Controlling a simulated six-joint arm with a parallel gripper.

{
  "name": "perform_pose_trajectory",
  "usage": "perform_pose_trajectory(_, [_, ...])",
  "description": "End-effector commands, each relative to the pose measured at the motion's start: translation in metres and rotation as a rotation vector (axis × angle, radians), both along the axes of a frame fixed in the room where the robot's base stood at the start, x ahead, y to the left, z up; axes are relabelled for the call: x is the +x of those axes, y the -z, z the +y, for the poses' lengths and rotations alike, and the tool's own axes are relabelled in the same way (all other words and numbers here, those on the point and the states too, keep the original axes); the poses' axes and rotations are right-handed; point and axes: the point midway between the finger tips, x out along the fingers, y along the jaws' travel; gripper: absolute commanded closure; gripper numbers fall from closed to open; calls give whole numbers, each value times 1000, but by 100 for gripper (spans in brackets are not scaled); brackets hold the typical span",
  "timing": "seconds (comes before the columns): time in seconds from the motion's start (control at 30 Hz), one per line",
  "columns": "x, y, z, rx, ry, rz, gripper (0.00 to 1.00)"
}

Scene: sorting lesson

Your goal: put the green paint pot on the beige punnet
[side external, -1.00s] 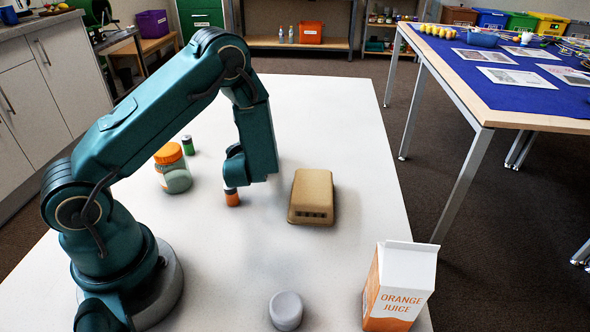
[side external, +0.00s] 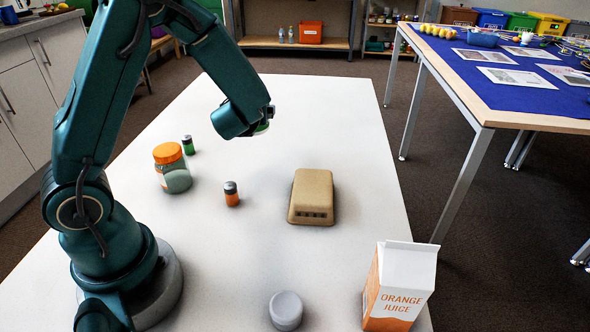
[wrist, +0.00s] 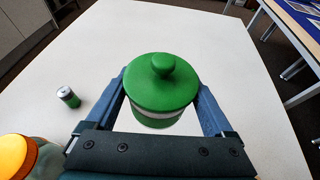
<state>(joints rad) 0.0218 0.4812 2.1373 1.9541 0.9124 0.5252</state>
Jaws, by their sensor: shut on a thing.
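The green paint pot, with a knobbed green lid and a pale band, fills the middle of the wrist view (wrist: 160,92) between the two fingers of my gripper (wrist: 161,82). My gripper is shut on it.
A jar with an orange lid (side external: 172,167), a green battery (side external: 188,145) and an orange battery (side external: 231,194) stand left of the punnet. A grey round pot (side external: 286,310) and an orange juice carton (side external: 399,287) stand at the near edge.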

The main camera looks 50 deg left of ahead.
Motion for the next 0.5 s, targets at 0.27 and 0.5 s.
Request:
perform_pose_trajectory(0.27, [-5, 1, -15, 3, 108, 2, 100])
perform_pose_trajectory(0.5, [-20, -25, -51, 1, 331, -8, 100])
